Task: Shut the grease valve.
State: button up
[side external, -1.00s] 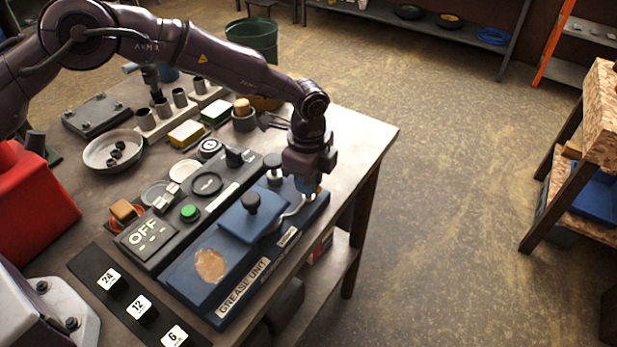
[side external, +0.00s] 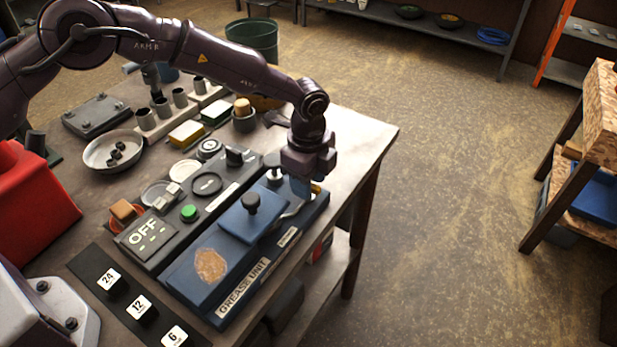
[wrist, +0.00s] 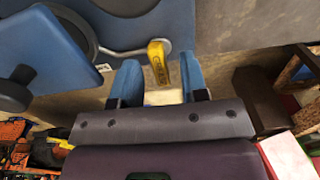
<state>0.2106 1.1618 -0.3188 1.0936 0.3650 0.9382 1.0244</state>
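The blue grease unit (side external: 262,268) lies along the table's right edge, with a label on its front side. A yellow valve lever with lettering (wrist: 159,64) sits at the end of a curved metal pipe (wrist: 120,50). In the side external view, only a bit of yellow (side external: 316,188) shows beside my fingers. My gripper (side external: 303,190) points down at the unit's far end. In the wrist view, my gripper (wrist: 160,66) is open, its two blue fingers on either side of the lever with gaps visible. Whether the fingers are at the lever's height is unclear.
A blue lid with a black knob (side external: 251,202) is on the unit, close to my fingers. A control panel reading OFF (side external: 145,236), with a green button (side external: 189,213), lies to its left. Cups and blocks stand behind. Open floor is beyond the table's right edge.

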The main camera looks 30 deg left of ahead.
notch_tip(320, 180, up, 13)
dwell(0.7)
jog(key=shift+r, duration=0.3)
jog(key=shift+r, duration=1.05)
jog(key=shift+r, duration=0.35)
jog(key=shift+r, duration=1.05)
jog(key=shift+r, duration=0.6)
jog(key=shift+d, duration=0.1)
